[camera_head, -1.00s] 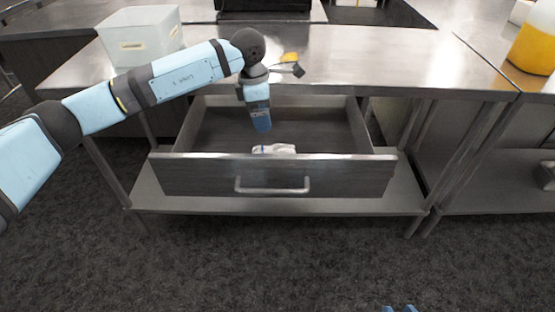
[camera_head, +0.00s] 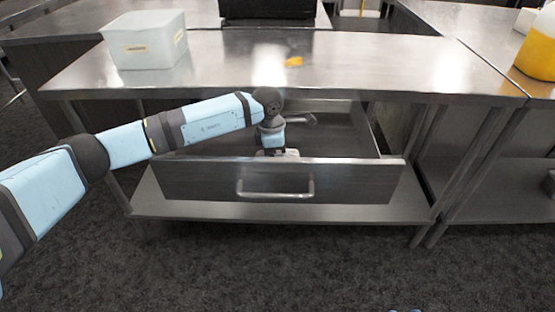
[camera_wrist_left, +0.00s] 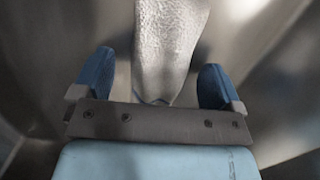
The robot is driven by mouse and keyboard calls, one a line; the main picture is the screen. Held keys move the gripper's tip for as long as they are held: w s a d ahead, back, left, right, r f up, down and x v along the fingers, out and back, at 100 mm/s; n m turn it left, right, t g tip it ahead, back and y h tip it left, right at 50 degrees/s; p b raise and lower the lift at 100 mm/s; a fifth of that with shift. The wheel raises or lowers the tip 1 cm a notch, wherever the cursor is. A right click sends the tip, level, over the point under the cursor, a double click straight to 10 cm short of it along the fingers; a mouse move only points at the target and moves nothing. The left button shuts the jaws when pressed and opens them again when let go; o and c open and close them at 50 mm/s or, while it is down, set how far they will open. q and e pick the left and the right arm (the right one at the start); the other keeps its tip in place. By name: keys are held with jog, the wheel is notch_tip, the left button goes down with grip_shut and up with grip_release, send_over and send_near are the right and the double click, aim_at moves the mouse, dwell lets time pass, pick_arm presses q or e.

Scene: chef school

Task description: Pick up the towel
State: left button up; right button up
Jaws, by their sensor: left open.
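The towel (camera_head: 291,153) is whitish and lies in the open drawer, its visible part just behind the front panel. In the left wrist view the towel (camera_wrist_left: 168,45) is pale and textured and runs between the two blue fingers. My left gripper (camera_wrist_left: 155,82) is open, pointing down in the drawer, with a finger on each side of the towel and gaps visible between. In the head view its fingers are hidden behind the drawer front and my wrist. Of my right arm, only a small sliver seems to show at the bottom edge.
The drawer (camera_head: 345,180) has a dark front panel with a metal handle and walls around the gripper. Above it is the steel table (camera_head: 370,60), with a white bin (camera_head: 146,45) and a small yellow object (camera_head: 294,62). A yellow container (camera_head: 537,50) stands at right.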

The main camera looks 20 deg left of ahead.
pick_arm(q)
jog(key=shift+f, duration=0.15)
jog(key=c, duration=1)
pick_arm(e)
jog(key=shift+w+a+r, duration=0.15)
jog(key=shift+a+r, duration=0.05)
jog(key=shift+r, duration=0.1)
